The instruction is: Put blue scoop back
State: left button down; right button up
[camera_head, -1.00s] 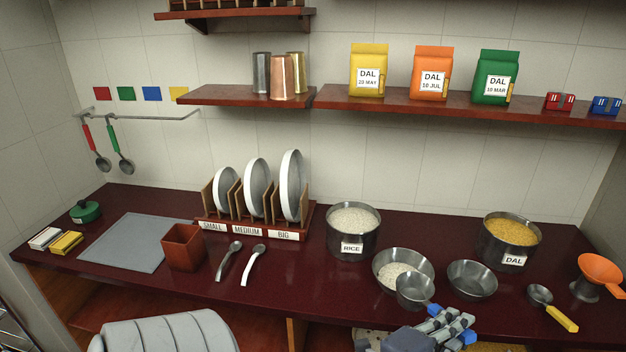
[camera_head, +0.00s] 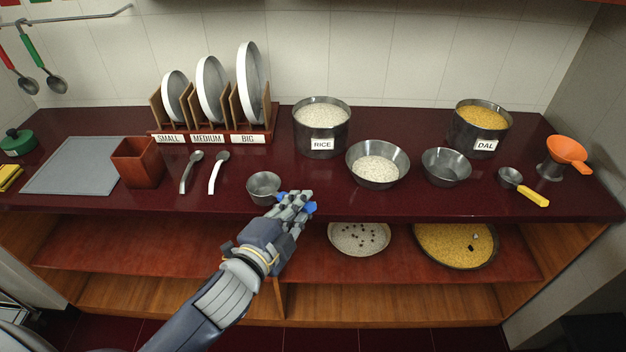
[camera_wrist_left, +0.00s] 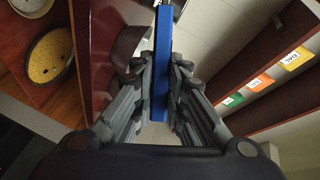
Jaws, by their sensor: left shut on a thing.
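The blue scoop has a round steel cup (camera_head: 264,185) and a blue handle (camera_head: 311,207). My left gripper (camera_head: 292,203) is shut on the blue handle at the counter's front edge. The handle (camera_wrist_left: 162,70) also shows between the fingers in the left wrist view. The cup is over the counter, to the left of the gripper; I cannot tell whether it touches the surface. The hanging rail (camera_head: 75,20) on the wall at the upper left holds a red-handled spoon (camera_head: 22,80) and a green-handled spoon (camera_head: 50,80). My right gripper is not in view.
A rice bowl (camera_head: 377,171), a rice pot (camera_head: 321,135) and an empty bowl (camera_head: 446,171) stand to the right. Two small spoons (camera_head: 187,176) and a brown square pot (camera_head: 137,166) are to the left. A plate rack (camera_head: 212,138) stands behind.

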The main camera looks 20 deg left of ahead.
pick_arm(q)
jog(key=x, duration=0.5)
jog(key=d+f+p+x, duration=0.1)
jog(key=x, duration=0.3)
jog(key=f+p+x, duration=0.1)
jog(key=x, duration=0.4)
jog(key=shift+d+f, duration=0.2)
jog(key=shift+d, duration=0.1)
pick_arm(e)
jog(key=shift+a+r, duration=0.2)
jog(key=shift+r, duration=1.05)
pick_arm(q)
jog(key=shift+f, duration=0.2)
jog(key=c, duration=1.6)
grip_release()
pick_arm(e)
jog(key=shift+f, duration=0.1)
